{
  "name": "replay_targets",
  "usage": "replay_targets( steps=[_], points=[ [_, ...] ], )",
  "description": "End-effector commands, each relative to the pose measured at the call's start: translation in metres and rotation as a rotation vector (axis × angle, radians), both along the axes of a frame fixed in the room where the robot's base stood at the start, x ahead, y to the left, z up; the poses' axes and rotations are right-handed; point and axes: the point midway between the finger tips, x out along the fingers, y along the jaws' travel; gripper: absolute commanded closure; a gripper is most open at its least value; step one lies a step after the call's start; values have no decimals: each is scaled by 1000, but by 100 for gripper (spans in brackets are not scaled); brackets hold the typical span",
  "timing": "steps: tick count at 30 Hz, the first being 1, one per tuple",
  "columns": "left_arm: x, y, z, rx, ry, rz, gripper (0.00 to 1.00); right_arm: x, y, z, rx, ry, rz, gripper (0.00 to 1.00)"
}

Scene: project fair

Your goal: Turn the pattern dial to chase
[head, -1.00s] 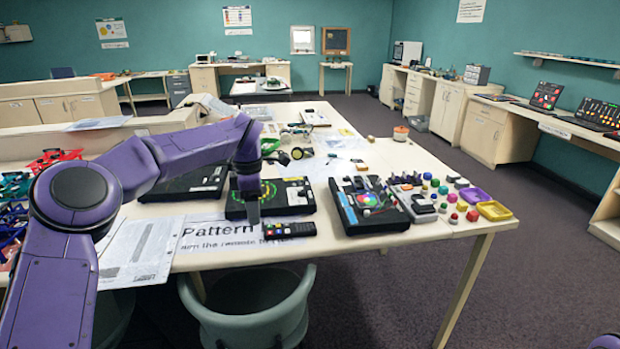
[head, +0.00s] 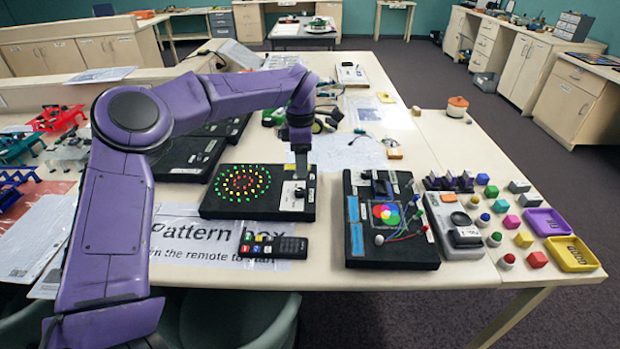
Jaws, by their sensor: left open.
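The pattern box (head: 218,208) is a black slab on the table, with rings of lit green, yellow and red dots on its left part. A pale panel (head: 292,203) with small dark marks is on its right part. My left gripper (head: 301,176) points down over this panel, at the dial's end of the box. The gripper is open, but its fingers are narrow here and hide much of the panel. I cannot make out the dial's setting or whether the fingers touch it. My right gripper is out of view.
A remote (head: 273,245) lies on the Pattern box sign (head: 185,240) in front. Right of the box is a black board with a coloured disc (head: 387,214), then a grey button unit (head: 455,228), coloured blocks, and purple (head: 546,221) and yellow (head: 571,254) trays.

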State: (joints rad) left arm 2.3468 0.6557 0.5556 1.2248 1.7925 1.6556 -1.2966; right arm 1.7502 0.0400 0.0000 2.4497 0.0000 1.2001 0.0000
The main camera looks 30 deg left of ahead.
Motion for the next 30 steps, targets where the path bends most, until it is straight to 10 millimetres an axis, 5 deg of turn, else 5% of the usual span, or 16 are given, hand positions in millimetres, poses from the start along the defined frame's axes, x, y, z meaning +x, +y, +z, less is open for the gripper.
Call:
replay_targets(
  steps=[10, 21, 27, 30],
  points=[
    [9, 0, -76, 2, 17, 1, 43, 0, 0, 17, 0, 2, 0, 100],
    [10, 2, -91, 2, 17, 3, 43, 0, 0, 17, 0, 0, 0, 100],
    [10, 1, -91, 2, 17, 2, 99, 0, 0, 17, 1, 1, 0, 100],
    [10, 1, -91, 2, 17, 2, 99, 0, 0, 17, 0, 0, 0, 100]
  ],
)
